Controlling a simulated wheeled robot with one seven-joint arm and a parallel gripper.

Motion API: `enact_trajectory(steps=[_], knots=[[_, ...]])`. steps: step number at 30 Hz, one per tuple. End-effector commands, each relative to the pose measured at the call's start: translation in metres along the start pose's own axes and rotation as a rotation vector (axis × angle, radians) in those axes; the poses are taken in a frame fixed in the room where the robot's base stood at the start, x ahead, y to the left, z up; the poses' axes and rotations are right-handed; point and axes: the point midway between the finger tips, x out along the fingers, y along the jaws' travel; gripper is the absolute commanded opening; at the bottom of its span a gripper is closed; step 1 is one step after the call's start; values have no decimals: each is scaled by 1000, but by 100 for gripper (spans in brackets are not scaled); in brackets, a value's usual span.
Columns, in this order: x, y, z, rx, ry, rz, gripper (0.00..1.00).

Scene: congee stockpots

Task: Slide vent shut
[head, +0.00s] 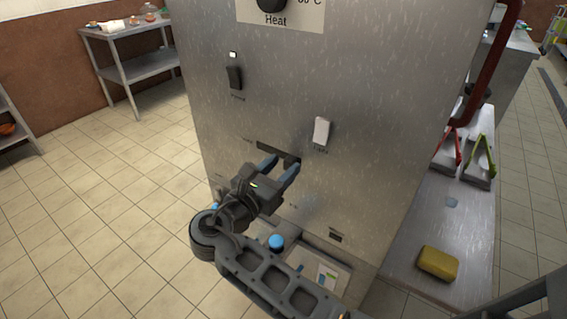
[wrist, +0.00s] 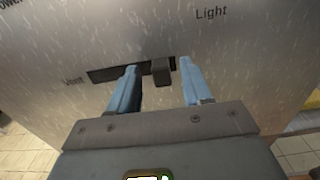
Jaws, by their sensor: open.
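The vent is a dark horizontal slot (head: 272,148) in the steel panel of a tall cabinet. It also shows in the wrist view (wrist: 103,75), with the label "Vent" at its left. A small dark slider knob (wrist: 161,73) sticks out at the slot's right end. My gripper (head: 282,161) is open in front of the slot. In the wrist view its two blue fingers (wrist: 160,72) stand on either side of the knob, with a gap visible on both sides. The left finger overlaps the middle of the slot. In the head view the knob is hard to make out near the fingers.
A white light switch (head: 321,131) sits up and right of the slot, and a dark power switch (head: 234,77) up and left. A red handle (head: 497,65) stands at the cabinet's right edge. A yellow sponge (head: 438,263) lies on the counter (head: 450,205) at the right.

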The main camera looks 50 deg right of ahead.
Motion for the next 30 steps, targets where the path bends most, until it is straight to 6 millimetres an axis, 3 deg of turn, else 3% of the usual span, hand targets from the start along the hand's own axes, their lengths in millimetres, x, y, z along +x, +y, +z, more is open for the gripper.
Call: enact_trajectory(steps=[6,14,30], knots=[[16,0,0,1,1,2,49],[17,0,0,1,1,2,49],[17,0,0,1,1,2,0]])
